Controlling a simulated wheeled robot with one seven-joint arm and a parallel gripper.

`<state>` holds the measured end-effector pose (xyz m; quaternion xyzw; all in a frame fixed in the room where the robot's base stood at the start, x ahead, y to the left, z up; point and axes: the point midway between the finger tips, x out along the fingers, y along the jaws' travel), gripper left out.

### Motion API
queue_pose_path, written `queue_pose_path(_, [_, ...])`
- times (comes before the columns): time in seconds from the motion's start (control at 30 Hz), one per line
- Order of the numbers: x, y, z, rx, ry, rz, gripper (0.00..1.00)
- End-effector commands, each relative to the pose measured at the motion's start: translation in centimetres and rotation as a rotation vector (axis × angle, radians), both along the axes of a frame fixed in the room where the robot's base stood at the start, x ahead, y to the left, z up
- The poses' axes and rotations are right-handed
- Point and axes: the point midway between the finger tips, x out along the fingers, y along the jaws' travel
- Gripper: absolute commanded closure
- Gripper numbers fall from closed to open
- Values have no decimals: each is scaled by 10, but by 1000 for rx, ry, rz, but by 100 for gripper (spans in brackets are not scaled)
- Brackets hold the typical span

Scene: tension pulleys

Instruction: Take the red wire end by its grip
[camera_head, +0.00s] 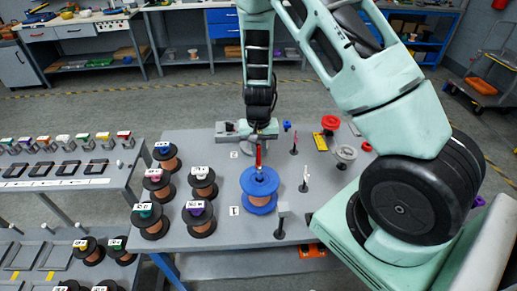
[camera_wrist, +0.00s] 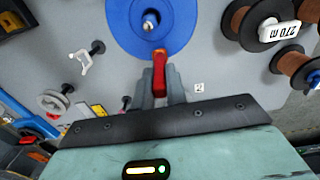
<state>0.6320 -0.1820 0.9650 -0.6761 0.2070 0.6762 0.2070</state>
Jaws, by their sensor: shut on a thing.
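The red wire end grip (camera_head: 258,156) stands nearly upright just above the blue spool (camera_head: 262,209), at the middle of the table. My gripper (camera_head: 259,138) is above it and shut on it. In the wrist view the red grip (camera_wrist: 159,76) sits between the two grey fingers of my gripper (camera_wrist: 160,92), with its orange tip reaching over the rim of the blue spool (camera_wrist: 122,28). The spool's metal spindle end shows at its centre. Whether the tip touches the spool I cannot tell.
Several copper spools (camera_head: 199,218) stand left of the blue spool. Right of it are a white hook post (camera_head: 305,178), a grey pulley (camera_head: 345,153), a red pulley (camera_head: 331,122) and a yellow block (camera_head: 320,142). A grey post (camera_head: 282,217) stands near the front edge.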

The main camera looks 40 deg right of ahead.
Motion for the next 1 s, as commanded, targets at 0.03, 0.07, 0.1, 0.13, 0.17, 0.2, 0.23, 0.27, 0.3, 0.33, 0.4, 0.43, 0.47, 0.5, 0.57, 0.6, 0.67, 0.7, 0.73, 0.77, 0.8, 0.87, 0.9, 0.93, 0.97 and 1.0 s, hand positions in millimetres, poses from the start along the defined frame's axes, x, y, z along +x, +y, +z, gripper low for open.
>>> queue_pose_path(0.03, [0, 0, 0, 0, 0, 0, 100])
queue_pose_path(0.07, [0, 0, 0, 0, 0, 0, 100])
queue_pose_path(0.1, [0, 0, 0, 0, 0, 0, 100])
queue_pose_path(0.13, [0, 0, 0, 0, 0, 0, 100])
queue_pose_path(0.17, [0, 0, 0, 0, 0, 0, 100])
queue_pose_path(0.2, [0, 0, 0, 0, 0, 0, 100])
queue_pose_path(0.23, [0, 0, 0, 0, 0, 0, 100])
queue_pose_path(0.27, [0, 0, 0, 0, 0, 0, 100])
queue_pose_path(0.3, [0, 0, 0, 0, 0, 0, 100])
queue_pose_path(0.33, [0, 0, 0, 0, 0, 0, 100])
queue_pose_path(0.4, [0, 0, 0, 0, 0, 0, 100])
queue_pose_path(0.43, [0, 0, 0, 0, 0, 0, 100])
queue_pose_path(0.47, [0, 0, 0, 0, 0, 0, 100])
queue_pose_path(0.5, [0, 0, 0, 0, 0, 0, 100])
queue_pose_path(0.57, [0, 0, 1, 0, 0, 0, 100])
queue_pose_path(0.6, [0, 0, 2, 0, 0, 0, 100])
queue_pose_path(0.67, [0, 0, 3, 0, 0, 0, 100])
queue_pose_path(0.7, [0, 0, 4, 0, 0, 0, 100])
queue_pose_path(0.73, [0, 0, 5, 0, 0, 0, 100])
queue_pose_path(0.77, [0, 0, 6, 0, 0, 0, 100])
queue_pose_path(0.8, [0, 0, 7, 0, 0, 0, 100])
queue_pose_path(0.87, [0, 0, 9, 0, 0, 0, 100])
queue_pose_path(0.9, [0, 0, 10, 0, 0, 1, 100])
queue_pose_path(0.93, [0, 0, 11, 0, 0, 1, 100])
queue_pose_path(0.97, [0, 0, 12, 0, 0, 1, 100])
queue_pose_path(1.0, [0, 0, 12, 0, 0, 1, 100])
